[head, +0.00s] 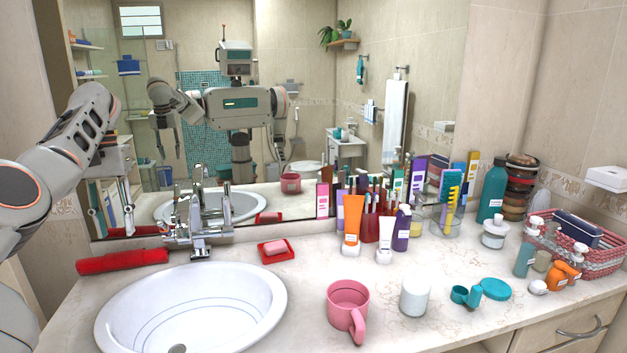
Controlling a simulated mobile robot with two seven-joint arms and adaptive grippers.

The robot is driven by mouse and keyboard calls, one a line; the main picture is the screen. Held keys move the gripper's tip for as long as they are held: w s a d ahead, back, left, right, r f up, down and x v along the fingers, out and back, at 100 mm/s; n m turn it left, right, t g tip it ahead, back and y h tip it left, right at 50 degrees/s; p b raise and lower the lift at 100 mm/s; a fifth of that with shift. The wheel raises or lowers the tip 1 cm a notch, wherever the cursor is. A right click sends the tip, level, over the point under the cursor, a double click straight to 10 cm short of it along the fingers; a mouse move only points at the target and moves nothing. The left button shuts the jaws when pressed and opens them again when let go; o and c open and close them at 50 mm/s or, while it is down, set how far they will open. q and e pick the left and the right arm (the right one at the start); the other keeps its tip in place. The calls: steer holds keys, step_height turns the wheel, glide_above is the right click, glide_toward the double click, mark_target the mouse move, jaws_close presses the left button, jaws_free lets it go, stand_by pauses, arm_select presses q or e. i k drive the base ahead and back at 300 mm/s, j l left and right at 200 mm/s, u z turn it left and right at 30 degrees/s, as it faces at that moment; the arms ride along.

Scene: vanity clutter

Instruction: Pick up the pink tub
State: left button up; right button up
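A pink tub (348,301), shaped like a mug with a handle toward the front, stands upright on the counter right of the sink. Its open top faces up and nothing touches it. My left gripper (115,231) hangs at the far left near the mirror, fingers pointing down and spread apart, with nothing held. It is well left of and behind the tub, beyond the sink. My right gripper does not show directly in the head view.
A white jar (414,298) stands just right of the tub, with a teal cup (466,295) beyond it. A red soap dish (276,250) and an orange tube (352,225) are behind. The sink (190,310) lies left. A pink basket (600,262) is far right.

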mark_target(351, 312)
steer(key=k, duration=1.4)
